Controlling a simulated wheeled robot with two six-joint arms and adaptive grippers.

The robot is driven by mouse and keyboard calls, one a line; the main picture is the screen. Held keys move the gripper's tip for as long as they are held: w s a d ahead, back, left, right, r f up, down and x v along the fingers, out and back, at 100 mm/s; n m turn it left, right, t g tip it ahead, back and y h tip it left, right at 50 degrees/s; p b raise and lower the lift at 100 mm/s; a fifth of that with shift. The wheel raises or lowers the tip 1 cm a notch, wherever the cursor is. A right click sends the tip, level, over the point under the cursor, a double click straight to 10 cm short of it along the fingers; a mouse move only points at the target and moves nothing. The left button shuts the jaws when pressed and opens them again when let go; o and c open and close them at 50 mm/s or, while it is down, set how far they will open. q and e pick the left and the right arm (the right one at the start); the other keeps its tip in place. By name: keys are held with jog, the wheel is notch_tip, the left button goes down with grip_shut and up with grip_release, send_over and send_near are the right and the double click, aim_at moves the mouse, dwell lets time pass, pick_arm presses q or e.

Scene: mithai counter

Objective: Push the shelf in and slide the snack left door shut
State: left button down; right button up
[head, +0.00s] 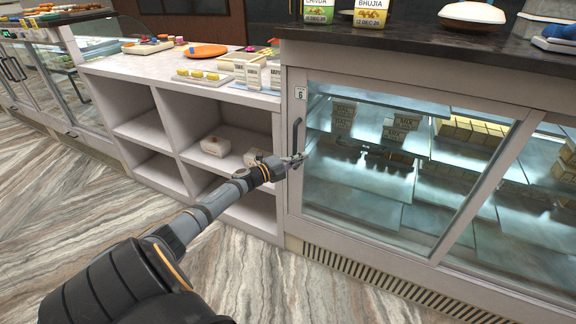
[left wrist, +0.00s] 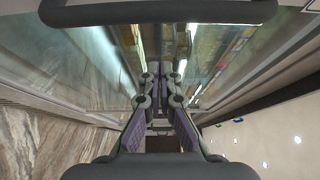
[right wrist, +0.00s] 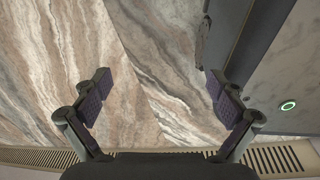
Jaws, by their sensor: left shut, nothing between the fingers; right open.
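The snack cabinet's left door (head: 385,200) is a glass pane in a pale frame, with a dark upright handle (head: 297,134) near its left edge. The door's left edge lies close to the cabinet's left post; I cannot tell whether a small gap is left. Shelves (head: 345,203) with boxes show behind the glass; none visibly sticks out past it. My left gripper (head: 296,160) is shut and empty, just below the handle at the door's left edge. In the left wrist view the dark handle (left wrist: 160,12) crosses the top, beyond the shut fingertips (left wrist: 160,76). My right gripper (right wrist: 158,80) is open and empty.
A white open shelf unit (head: 165,105) stands left of the cabinet, with a few boxes inside and trays on top. A dark counter top (head: 450,50) with packets runs above the doors. Marbled floor (head: 60,190) in front is clear. A vent grille (head: 375,278) runs along the base.

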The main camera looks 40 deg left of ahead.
pick_arm(q)
jog(key=p+v, duration=0.3)
jog(key=v, duration=0.6)
jog(key=shift+a, duration=0.25)
pick_arm(e)
jog(key=r, duration=0.1)
jog(key=s+r, duration=0.1)
jog(key=r, duration=0.1)
jog(key=shift+s+d, duration=0.1)
